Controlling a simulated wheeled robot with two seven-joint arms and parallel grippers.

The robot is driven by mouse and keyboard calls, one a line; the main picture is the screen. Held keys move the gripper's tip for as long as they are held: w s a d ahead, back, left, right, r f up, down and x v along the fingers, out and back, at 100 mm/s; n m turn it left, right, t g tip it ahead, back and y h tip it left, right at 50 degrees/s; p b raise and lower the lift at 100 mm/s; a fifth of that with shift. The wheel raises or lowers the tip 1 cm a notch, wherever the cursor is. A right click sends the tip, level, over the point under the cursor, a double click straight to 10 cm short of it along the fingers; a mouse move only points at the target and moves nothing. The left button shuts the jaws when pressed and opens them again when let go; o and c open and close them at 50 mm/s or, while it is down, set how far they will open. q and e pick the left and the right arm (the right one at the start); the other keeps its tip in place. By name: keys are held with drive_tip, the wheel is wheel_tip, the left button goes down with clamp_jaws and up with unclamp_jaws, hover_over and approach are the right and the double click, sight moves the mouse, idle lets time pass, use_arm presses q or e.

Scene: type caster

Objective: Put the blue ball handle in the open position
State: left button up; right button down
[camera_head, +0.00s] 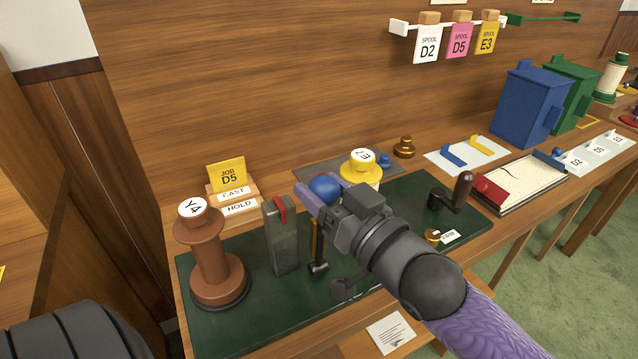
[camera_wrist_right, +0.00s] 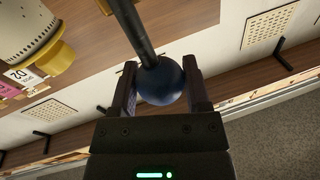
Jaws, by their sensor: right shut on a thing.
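The blue ball (camera_head: 324,189) is the knob of a handle on the green-topped machine board. My right gripper (camera_head: 319,192) is shut around it, one finger on each side. In the right wrist view the blue ball (camera_wrist_right: 160,82) sits between the two fingers (camera_wrist_right: 160,90), and a dark rod runs from it toward the top edge. In the head view an upright lever (camera_head: 317,245) rises from a dark pivot just below the ball; the gripper hides part of the join. My left gripper is not in view.
A grey block with a red strip (camera_head: 281,235) and a brown spool Y4 (camera_head: 212,255) stand left of the handle. A yellow-topped spool (camera_head: 361,162) stands behind my right gripper, and a dark crank (camera_head: 456,190) to its right. Cards read CAST (camera_head: 233,193) and HOLD (camera_head: 240,207).

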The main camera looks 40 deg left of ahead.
use_arm(q)
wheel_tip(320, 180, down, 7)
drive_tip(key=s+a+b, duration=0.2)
drive_tip(key=b, duration=0.5)
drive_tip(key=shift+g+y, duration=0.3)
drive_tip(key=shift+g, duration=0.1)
use_arm(e)
drive_tip(key=s+d+f+n+y, duration=0.1)
drive_tip(key=s+d+f+y, duration=0.2)
drive_tip(key=d+y, duration=0.2)
drive_tip(key=d, duration=0.3)
drive_tip(key=shift+s+f+n+y, duration=0.15)
drive_tip(key=shift+f+n+y, duration=0.05)
drive_tip(key=shift+n+y, duration=0.2)
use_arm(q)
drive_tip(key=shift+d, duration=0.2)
